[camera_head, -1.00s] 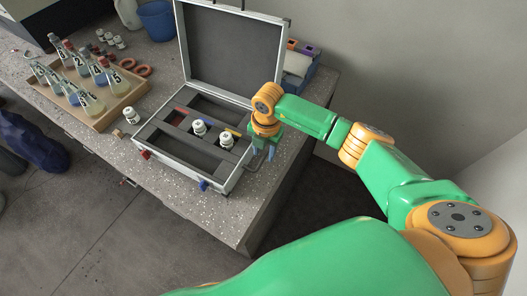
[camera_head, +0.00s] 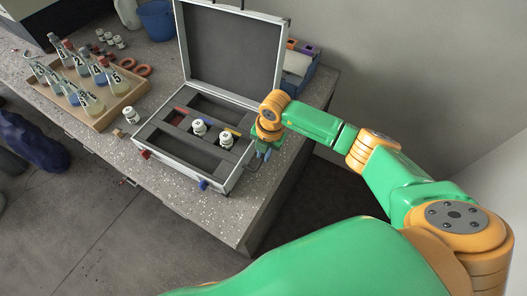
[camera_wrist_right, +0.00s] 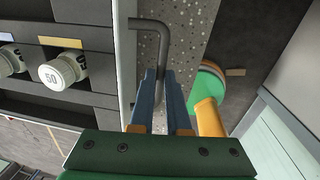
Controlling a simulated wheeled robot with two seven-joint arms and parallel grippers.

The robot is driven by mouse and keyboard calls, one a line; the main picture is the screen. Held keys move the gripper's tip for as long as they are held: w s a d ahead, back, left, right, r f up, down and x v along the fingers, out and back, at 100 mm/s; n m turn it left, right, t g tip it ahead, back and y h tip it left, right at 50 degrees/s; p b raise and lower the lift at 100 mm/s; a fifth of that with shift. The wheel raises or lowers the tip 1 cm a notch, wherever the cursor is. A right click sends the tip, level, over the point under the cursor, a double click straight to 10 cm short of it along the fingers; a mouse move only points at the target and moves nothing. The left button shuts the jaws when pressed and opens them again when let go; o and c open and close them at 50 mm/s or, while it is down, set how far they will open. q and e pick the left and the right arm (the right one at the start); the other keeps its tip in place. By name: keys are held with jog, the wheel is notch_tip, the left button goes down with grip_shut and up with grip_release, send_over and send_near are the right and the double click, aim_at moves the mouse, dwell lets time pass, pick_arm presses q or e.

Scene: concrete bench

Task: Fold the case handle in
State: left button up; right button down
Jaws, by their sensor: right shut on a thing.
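The open silver case (camera_head: 212,184) stands on the bench with its lid (camera_head: 232,52) raised. Its dark bent handle (camera_wrist_right: 163,38) sticks out from the right-hand side wall in the right wrist view. My right gripper (camera_wrist_right: 160,76) is shut on the handle, with the bar running down between its two blue fingers. In the head view, my right gripper (camera_head: 264,151) is beside the case's right side, low near the bench top, and mostly hides the handle there. My left gripper is not in view.
White jars (camera_head: 226,139) stand in the grey case insert. A wooden tray (camera_head: 103,121) of numbered flasks is at the left, with a loose jar (camera_head: 131,116) between. A blue-and-orange box (camera_head: 301,62) stands behind the case. The bench edge is close on the right.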

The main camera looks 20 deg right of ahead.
jog(key=shift+s+d+f+t+y+b, duration=0.2)
jog(key=shift+f+t+y+b, duration=0.1)
jog(key=shift+f+t+y, duration=0.5)
jog(key=shift+f+t+y+b, duration=0.25)
jog(key=shift+t+y+b, duration=0.25)
jog(key=shift+t+b, duration=0.15)
jog(key=f+t+y+b, duration=0.1)
jog(key=t+b, duration=0.1)
jog(key=b, duration=0.2)
jog(key=f+t+y+b, duration=0.1)
jog(key=t+y+b, duration=0.1)
jog(key=b, duration=0.1)
jog(key=w+f+t+y+b, duration=0.1)
jog(key=t+y+b, duration=0.1)
jog(key=b, duration=0.2)
jog(key=shift+a+b, duration=0.35)
jog(key=shift+a, duration=0.05)
jog(key=shift+t+b, duration=0.25)
jog(key=shift+b, duration=0.45)
jog(key=shift+a+r+y+b, duration=0.1)
jog(key=shift+r+y+b, duration=0.1)
jog(key=shift+y+b, duration=0.2)
jog(key=c, duration=0.9)
grip_release()
